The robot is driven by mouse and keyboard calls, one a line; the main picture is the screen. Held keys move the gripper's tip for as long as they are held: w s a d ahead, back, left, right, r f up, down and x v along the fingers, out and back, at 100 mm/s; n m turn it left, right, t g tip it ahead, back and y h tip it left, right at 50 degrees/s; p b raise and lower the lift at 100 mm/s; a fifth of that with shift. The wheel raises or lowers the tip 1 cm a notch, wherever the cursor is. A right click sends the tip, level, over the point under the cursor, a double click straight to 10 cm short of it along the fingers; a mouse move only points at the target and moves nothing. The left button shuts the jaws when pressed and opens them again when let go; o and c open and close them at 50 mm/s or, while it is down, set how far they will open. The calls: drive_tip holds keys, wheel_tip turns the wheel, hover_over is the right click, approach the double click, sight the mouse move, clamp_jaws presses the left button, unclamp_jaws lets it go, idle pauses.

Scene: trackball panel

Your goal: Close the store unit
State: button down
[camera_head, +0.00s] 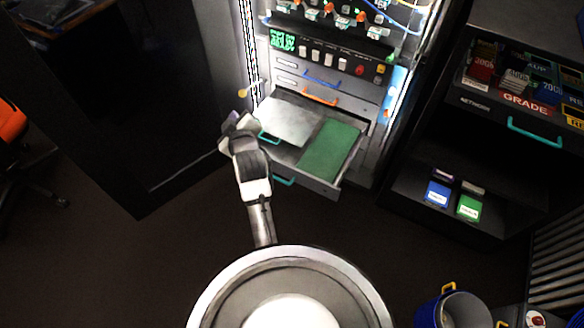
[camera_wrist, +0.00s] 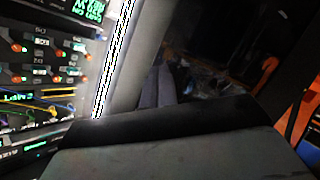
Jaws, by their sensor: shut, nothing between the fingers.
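In the head view, a grey drawer (camera_head: 318,184) of the lit rack is pulled out. Inside it lie a pale grey plate (camera_head: 292,122) on the left and a green panel (camera_head: 333,146) on the right. A teal handle (camera_head: 283,181) is on its front, and another teal piece (camera_head: 268,137) shows near its left side. I cannot tell which part is the store unit. My gripper (camera_head: 240,121) is shut and empty, at the drawer's left side; whether it touches is unclear. The wrist view shows the rack (camera_wrist: 50,60) but not the drawer.
Above the open drawer, drawers with a blue handle (camera_head: 322,80) and an orange handle (camera_head: 320,99) look shut. A dark cabinet (camera_head: 165,130) stands left. A shelf unit (camera_head: 450,205) with boxes stands right. A bin (camera_head: 455,308) is at lower right. Floor before the drawer is clear.

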drive_tip(key=s+d+f+g+h+p, duration=0.1)
drive_tip(key=s+d+f+g+h, duration=0.25)
drive_tip(key=d+f, duration=0.8)
drive_tip(key=g+p, duration=0.1)
drive_tip(key=g, duration=0.2)
approach(291, 172)
wheel_tip(291, 172, down, 3)
drive_tip(key=a, duration=0.2)
drive_tip(key=shift+w+d+f+p, duration=0.15)
drive_tip(key=shift+w+d+p, duration=0.1)
drive_tip(key=shift+w, duration=0.25)
drive_tip(key=shift+w+d+f+p, duration=0.2)
drive_tip(key=shift+w+p, duration=0.05)
drive_tip(key=shift+w, duration=0.25)
drive_tip(key=shift+w+d+f, duration=0.1)
drive_tip(key=shift+w+d, duration=0.15)
drive_tip(key=shift+w, duration=0.2)
